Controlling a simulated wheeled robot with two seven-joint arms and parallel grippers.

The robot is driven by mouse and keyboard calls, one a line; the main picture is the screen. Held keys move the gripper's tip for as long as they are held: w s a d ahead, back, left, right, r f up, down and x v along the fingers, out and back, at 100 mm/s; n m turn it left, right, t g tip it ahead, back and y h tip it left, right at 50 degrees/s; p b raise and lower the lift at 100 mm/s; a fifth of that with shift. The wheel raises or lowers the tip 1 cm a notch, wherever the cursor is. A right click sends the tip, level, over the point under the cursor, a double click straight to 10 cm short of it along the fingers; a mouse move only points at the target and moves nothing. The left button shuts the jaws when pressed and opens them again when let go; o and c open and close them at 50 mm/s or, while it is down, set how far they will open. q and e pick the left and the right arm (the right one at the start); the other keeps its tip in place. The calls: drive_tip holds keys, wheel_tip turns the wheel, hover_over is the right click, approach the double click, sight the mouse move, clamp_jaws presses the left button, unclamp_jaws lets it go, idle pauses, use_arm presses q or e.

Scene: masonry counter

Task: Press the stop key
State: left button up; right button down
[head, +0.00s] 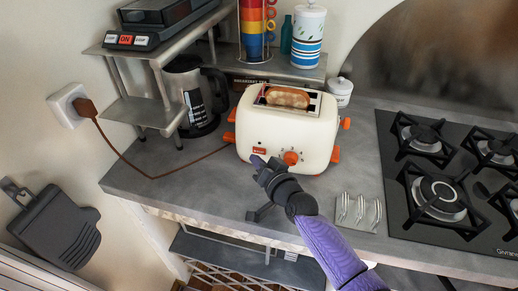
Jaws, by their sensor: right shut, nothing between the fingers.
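A cream toaster (283,127) with orange knobs and levers stands on the counter, a browned slice of bread (288,97) in its top slot. A small red key (259,150) with unreadable lettering is low on the toaster's front, left of a round orange dial (291,158). My right gripper (257,162) is shut and empty, its tips just below the red key. I cannot tell whether they touch the toaster. My left gripper is not in view.
A metal rack (135,108) at left holds a black appliance with labelled keys (125,40). A brown cord (135,165) crosses the counter. At right are a small metal rack (359,213) and a gas hob (398,205).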

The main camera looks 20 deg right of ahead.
drive_tip(key=shift+s+a+r+p, duration=0.1)
drive_tip(key=shift+s+a+p, duration=0.35)
drive_tip(key=shift+s+p, duration=0.15)
drive_tip(key=shift+s+a+r+p, duration=0.1)
drive_tip(key=shift+s+a+p, duration=0.35)
drive_tip(key=shift+s, duration=0.2)
drive_tip(key=shift+s+a+f+p, duration=0.15)
drive_tip(key=shift+s+a+p, duration=0.35)
drive_tip(key=shift+s, duration=0.35)
drive_tip(key=shift+f, duration=0.1)
